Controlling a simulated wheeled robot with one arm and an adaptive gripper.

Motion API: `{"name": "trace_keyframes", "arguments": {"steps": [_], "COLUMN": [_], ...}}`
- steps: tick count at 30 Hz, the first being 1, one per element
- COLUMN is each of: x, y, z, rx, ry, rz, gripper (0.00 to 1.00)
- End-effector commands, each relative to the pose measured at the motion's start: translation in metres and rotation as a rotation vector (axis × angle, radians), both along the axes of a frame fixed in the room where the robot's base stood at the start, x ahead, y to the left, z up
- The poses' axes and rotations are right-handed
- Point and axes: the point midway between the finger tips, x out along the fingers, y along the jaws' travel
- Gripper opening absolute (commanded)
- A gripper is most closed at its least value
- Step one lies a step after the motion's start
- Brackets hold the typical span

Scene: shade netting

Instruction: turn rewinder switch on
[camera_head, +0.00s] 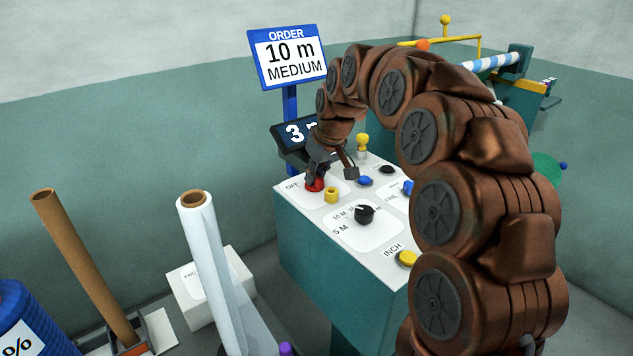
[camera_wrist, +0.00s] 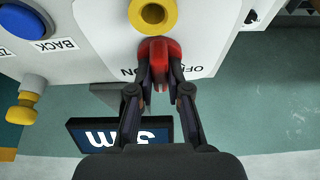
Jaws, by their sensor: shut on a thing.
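The rewinder switch is a red knob (camera_head: 315,185) at the far left part of the white panel top, beside the OFF lettering. It also shows in the wrist view (camera_wrist: 158,52), between the ON and OFF labels. My gripper (camera_head: 318,174) reaches down onto it from above, and in the wrist view my gripper (camera_wrist: 159,80) has its two fingers closed on the knob's raised ridge. The fingers cover part of the knob, and I cannot tell exactly which label the ridge points to.
A yellow knob (camera_head: 331,195) sits close beside the red one. The panel also has a black dial (camera_head: 365,213), a blue button (camera_head: 365,181) and a yellow INCH button (camera_head: 408,258). A dark display (camera_head: 293,133) and an order sign (camera_head: 287,58) stand behind. Rolls (camera_head: 205,260) stand at left.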

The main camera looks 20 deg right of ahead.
Motion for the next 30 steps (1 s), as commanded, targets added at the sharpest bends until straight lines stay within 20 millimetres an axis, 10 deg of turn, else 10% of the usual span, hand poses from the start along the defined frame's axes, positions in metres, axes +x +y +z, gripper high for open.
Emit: {"name": "trace_keyframes", "arguments": {"steps": [30], "x": [0.0010], "y": [0.0035], "z": [0.0002], "rx": [0.001], "ry": [-0.003], "rz": [-0.738], "gripper": [0.00]}}
